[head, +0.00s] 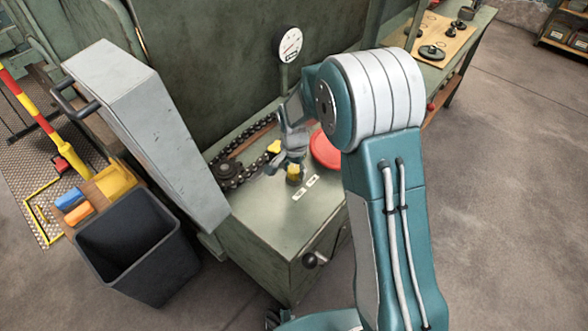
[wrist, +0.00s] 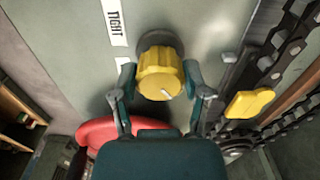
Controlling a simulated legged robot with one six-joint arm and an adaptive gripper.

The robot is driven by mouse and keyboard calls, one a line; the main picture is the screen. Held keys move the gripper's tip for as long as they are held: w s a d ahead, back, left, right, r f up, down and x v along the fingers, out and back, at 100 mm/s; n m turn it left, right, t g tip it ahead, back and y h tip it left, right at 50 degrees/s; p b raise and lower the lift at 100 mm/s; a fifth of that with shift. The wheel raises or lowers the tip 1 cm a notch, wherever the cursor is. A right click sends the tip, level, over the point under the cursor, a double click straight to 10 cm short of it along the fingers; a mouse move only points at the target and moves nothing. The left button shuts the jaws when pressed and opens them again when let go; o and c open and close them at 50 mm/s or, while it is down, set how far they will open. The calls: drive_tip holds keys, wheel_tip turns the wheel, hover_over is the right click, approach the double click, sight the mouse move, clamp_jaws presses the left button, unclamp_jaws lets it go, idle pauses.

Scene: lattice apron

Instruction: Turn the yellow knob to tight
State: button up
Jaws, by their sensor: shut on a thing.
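The yellow knob (wrist: 158,73) sits on a round dark base on the green-grey machine top. A short white mark on its face lies toward the lower right in the wrist view. A white label reading TIGHT (wrist: 115,20) is up and left of the knob; a second label (wrist: 122,64) is partly hidden by a finger. My gripper (wrist: 160,84) has one finger on each side of the knob and is shut on it. In the head view the knob (head: 293,172) shows just below my gripper (head: 291,165), beside two white labels (head: 306,188) too small to read.
A yellow wing-shaped piece (wrist: 248,103) and a dark chain (wrist: 290,50) lie close to the right finger in the wrist view. A red disc (head: 325,150) is beside my arm. A gauge (head: 289,44), a grey hinged cover (head: 145,125) and a black bin (head: 135,245) stand around.

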drive_tip(key=n, duration=0.7)
drive_tip(key=shift+w, duration=0.1)
drive_tip(key=n, duration=0.7)
drive_tip(key=shift+n, duration=0.4)
drive_tip(key=n, duration=0.7)
drive_tip(key=shift+w, duration=0.1)
drive_tip(key=n, duration=0.6)
drive_tip(key=shift+n, duration=0.3)
drive_tip(key=o, duration=1.1)
